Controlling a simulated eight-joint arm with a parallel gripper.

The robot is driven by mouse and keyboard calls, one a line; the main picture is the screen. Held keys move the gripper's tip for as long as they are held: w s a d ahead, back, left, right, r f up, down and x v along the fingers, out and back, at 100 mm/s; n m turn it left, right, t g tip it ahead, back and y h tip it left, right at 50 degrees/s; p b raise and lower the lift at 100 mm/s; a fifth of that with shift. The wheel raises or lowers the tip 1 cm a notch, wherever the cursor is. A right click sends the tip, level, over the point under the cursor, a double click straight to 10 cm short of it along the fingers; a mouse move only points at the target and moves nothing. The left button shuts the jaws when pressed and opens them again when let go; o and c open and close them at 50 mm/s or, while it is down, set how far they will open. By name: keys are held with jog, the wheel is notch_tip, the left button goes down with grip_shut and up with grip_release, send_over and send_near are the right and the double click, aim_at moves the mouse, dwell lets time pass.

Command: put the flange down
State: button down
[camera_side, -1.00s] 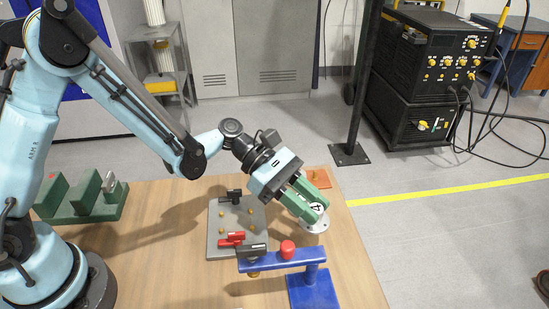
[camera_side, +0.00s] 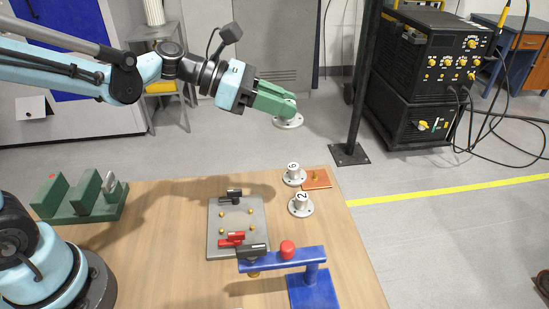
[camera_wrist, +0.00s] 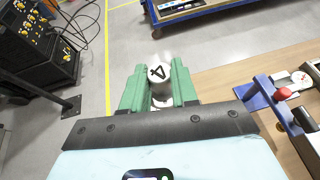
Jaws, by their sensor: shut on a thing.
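My gripper (camera_side: 288,106) is raised high, beyond the table's back edge in the side view, with the grey floor behind it. Its green jaws (camera_wrist: 155,88) are shut on a white flange marked 4 (camera_wrist: 161,88). The flange's round base (camera_side: 288,122) shows below the jaws in the side view, clear of any surface. Two other flanges stand upright on the table's right part: one marked 6 (camera_side: 293,176) and one marked 2 (camera_side: 301,206).
An orange plate with a brass pin (camera_side: 316,179) lies beside flange 6. A grey jig plate (camera_side: 236,226) with pins and clamps is at mid-table. A blue stand with a red knob (camera_side: 287,249) is in front. A green rack (camera_side: 75,203) stands left.

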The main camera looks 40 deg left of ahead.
jog(key=s+a+r+n+t+y, duration=0.3)
jog(key=a+r+n+t+y, duration=0.35)
jog(key=a, duration=0.65)
jog(key=w+d+f+m+g+h, duration=0.1)
jog(key=d+f+m+g+h, duration=0.1)
jog(key=d, duration=0.2)
jog(key=w+d+f+m+g+h, duration=0.1)
jog(key=d+f+m+g+h, duration=0.1)
jog(key=d, duration=0.3)
jog(key=w+d+f+m+g+h, duration=0.1)
jog(key=d+f+m+g+h, duration=0.1)
jog(key=d+h, duration=0.1)
jog(key=shift+w+d+f+m+g, duration=0.1)
jog(key=shift+d+f+m+g, duration=0.25)
jog(key=shift+d, duration=0.35)
jog(key=s+d+f+m+g+h, duration=0.2)
jog(key=s+d+f+m+g, duration=0.3)
jog(key=d+f, duration=0.5)
jog(key=shift+s+m+g, duration=0.25)
jog(key=shift+m+g, duration=0.65)
jog(key=shift+g, duration=0.3)
jog(key=shift+f, duration=4.75)
